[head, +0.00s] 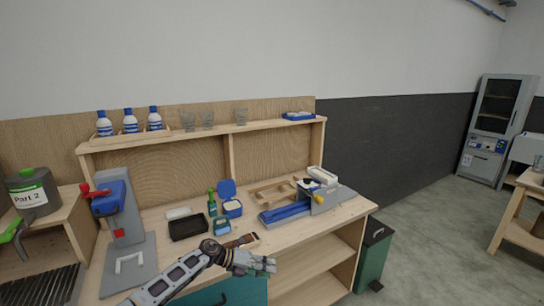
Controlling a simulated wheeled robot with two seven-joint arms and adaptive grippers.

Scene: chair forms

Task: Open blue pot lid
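A small blue pot (232,209) stands on the workbench, with a pale top surface showing. A blue lid (227,188) stands raised behind it, at the pot's back edge. A second, smaller blue-green container (222,226) sits just in front of it. My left gripper (270,264) is at the bench's front edge, in front of and to the right of the pot, apart from it. Its fingers point right and are too small to tell whether they are open. My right gripper is not in view.
A green bottle (212,205) stands left of the pot, near a black tray (188,227). A brush (240,241) lies in front. A wooden rack (272,192) and a blue-grey device (287,212) are to the right. A blue press (110,200) stands at left.

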